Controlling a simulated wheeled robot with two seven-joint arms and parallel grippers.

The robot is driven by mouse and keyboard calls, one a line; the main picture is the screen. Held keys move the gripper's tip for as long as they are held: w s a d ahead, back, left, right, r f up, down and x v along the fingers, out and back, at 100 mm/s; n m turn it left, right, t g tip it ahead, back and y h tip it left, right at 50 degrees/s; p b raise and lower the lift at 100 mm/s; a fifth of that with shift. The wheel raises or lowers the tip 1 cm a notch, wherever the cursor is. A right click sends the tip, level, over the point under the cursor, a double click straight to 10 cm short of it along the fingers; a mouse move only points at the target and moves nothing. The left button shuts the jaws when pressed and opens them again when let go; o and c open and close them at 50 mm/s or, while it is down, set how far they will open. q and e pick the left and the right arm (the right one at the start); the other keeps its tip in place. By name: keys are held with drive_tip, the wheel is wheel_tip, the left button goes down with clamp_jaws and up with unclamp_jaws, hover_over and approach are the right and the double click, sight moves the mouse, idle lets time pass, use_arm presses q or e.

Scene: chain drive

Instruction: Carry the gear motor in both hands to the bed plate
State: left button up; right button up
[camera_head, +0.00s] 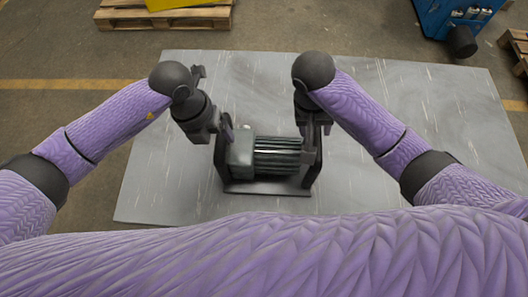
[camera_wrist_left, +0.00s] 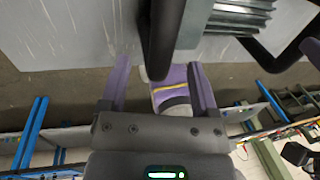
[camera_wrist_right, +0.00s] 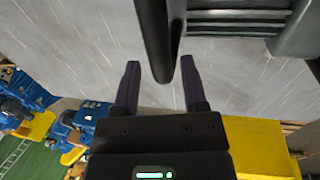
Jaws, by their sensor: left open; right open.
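The gear motor (camera_head: 275,155), a grey block with a finned dark cylinder, sits on a dark carrying frame (camera_head: 268,189) with an upright handle at each end. My left gripper (camera_head: 226,128) is open at the left handle; in the left wrist view the handle bar (camera_wrist_left: 162,40) reaches between its spread fingers (camera_wrist_left: 160,85). My right gripper (camera_head: 315,128) is open at the right handle; in the right wrist view that bar (camera_wrist_right: 158,40) reaches between its fingers (camera_wrist_right: 160,85). I cannot pick out a separate bed plate.
The frame stands on a large scratched grey table top (camera_head: 400,110), with bare room on both sides and behind. A wooden pallet (camera_head: 165,18) with something yellow lies on the floor at the back left. A blue machine (camera_head: 455,18) stands at the back right.

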sight(223, 148)
use_arm(q)
drive_tip(key=f, duration=0.3)
drive_tip(key=d+f, duration=0.1)
drive_tip(key=f, duration=0.2)
drive_tip(key=shift+d, duration=0.15)
use_arm(e)
drive_tip(key=f, duration=0.3)
drive_tip(key=d+f, duration=0.1)
drive_tip(key=f, duration=0.2)
drive_tip(key=shift+d, duration=0.2)
use_arm(q)
drive_tip(key=c, duration=0.8)
use_arm(e)
clamp_jaws()
use_arm(q)
drive_tip(key=shift+s, duration=0.1)
clamp_jaws()
use_arm(e)
drive_tip(key=shift+w+r, duration=0.1)
drive_tip(key=shift+r, duration=0.05)
